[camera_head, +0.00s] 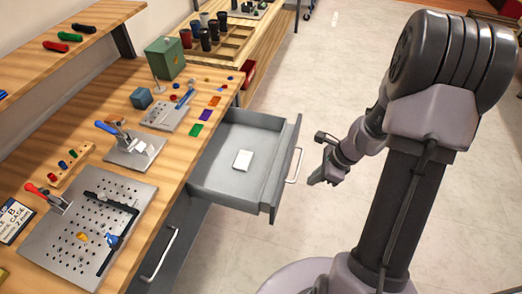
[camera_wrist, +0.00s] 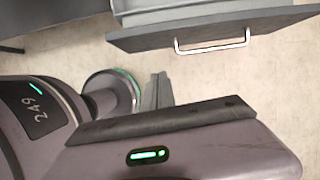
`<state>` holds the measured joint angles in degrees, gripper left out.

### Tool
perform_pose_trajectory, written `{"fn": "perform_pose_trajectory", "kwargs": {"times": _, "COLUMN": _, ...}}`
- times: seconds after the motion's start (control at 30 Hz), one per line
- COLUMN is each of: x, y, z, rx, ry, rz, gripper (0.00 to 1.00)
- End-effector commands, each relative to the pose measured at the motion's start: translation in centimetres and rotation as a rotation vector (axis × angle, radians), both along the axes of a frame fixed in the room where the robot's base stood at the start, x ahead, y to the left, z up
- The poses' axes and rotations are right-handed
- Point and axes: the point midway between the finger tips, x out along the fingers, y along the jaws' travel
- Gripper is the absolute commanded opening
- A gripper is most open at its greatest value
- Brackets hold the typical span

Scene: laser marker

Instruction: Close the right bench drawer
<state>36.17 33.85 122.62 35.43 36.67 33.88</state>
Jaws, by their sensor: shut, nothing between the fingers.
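The right bench drawer (camera_head: 238,160) is pulled out from the wooden workbench (camera_head: 140,100) in the head view. It is grey, with a pale handle (camera_head: 293,165) on its front, and a small white box (camera_head: 243,160) lies inside. My gripper (camera_head: 316,181) is shut and empty, in the open air to the right of the drawer front and apart from the handle. In the wrist view the drawer front (camera_wrist: 215,28) and its handle (camera_wrist: 212,42) show at the top. The gripper fingers (camera_wrist: 157,92) show near the middle, below the handle and not touching it.
A second drawer handle (camera_head: 160,254) lies nearer on the bench front; that drawer looks shut. The bench top holds a perforated plate (camera_head: 75,240), clamps and a green box (camera_head: 164,58). The pale floor (camera_head: 330,90) to the right of the drawer is clear around my arm.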

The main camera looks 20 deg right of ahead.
Motion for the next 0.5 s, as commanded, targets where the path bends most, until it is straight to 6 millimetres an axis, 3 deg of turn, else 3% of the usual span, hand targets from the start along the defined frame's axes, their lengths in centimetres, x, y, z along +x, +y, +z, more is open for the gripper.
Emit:
{"fn": "perform_pose_trajectory", "kwargs": {"times": 0.13, "x": -0.4, "y": -0.7, "z": -2.7, "rx": 0.026, "ry": 0.034, "rz": -0.075, "gripper": 0.0}}
{"fn": "perform_pose_trajectory", "kwargs": {"times": 0.5, "x": 1.1, "y": 1.7, "z": -9.9, "rx": 0.026, "ry": 0.033, "rz": -0.068, "gripper": 0.0}}
